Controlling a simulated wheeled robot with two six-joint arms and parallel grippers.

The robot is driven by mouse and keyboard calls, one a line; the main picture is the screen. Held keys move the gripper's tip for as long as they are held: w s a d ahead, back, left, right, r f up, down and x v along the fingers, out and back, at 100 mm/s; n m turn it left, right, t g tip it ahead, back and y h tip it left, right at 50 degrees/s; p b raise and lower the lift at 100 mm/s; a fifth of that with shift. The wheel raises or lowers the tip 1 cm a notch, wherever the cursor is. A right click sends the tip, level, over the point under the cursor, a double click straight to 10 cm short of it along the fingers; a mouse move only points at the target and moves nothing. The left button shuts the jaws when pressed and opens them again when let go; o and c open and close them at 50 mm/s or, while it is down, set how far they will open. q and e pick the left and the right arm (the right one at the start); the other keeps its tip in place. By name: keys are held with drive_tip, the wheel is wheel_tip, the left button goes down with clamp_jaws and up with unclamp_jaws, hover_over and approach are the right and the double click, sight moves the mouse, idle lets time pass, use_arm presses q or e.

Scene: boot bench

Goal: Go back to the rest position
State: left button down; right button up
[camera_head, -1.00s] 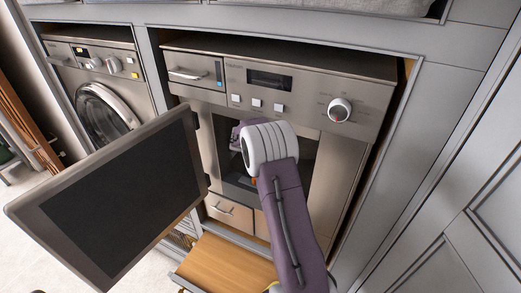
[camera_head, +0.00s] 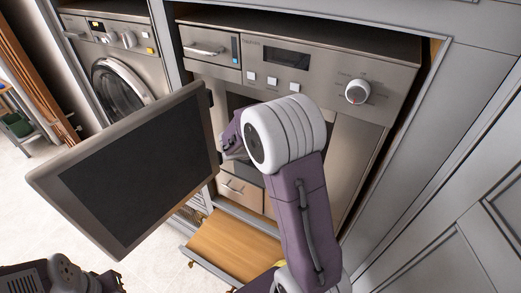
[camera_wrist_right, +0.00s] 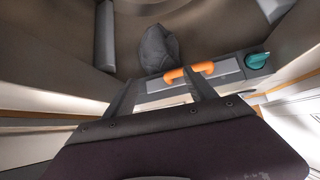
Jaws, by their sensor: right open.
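My right arm (camera_head: 300,205) reaches up in front of the open middle machine and bends at its white joint; the gripper end is mostly hidden behind it in the head view. In the right wrist view my right gripper (camera_wrist_right: 158,80) is open, with its two fingers apart and nothing clamped between them. Beyond the fingers are a dark grey lump (camera_wrist_right: 158,48), an orange handle (camera_wrist_right: 190,72) and a teal knob (camera_wrist_right: 257,60). A dark part of my left arm (camera_head: 65,275) shows at the lower left; its fingers cannot be made out.
The machine's door (camera_head: 135,170) stands wide open to the left, with a dark glass panel. A wooden pull-out board (camera_head: 235,250) juts out low in front. A washing machine (camera_head: 120,65) stands at the left, and grey cabinet panels (camera_head: 450,200) at the right.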

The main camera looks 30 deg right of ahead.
drive_tip(key=shift+s, duration=0.1)
drive_tip(key=s+a+f+m+g+y+b, duration=0.1)
drive_tip(key=s+a+f+m+y+b, duration=0.1)
drive_tip(key=s+a+f+m+b, duration=0.4)
drive_tip(key=s+a+f+m+g+y+b, duration=0.15)
drive_tip(key=s+f+b, duration=0.25)
drive_tip(key=f+b, duration=0.5)
drive_tip(key=s+a+f+m+g+y, duration=0.1)
drive_tip(key=s+a+f+m+y, duration=0.1)
drive_tip(key=m, duration=0.6)
drive_tip(key=s+a+f+m+y, duration=0.2)
drive_tip(key=s+a+f+m, duration=0.2)
drive_tip(key=s+a+m, duration=0.3)
drive_tip(key=shift+a+m+g+p, duration=0.3)
drive_tip(key=shift+a+m+g, duration=0.05)
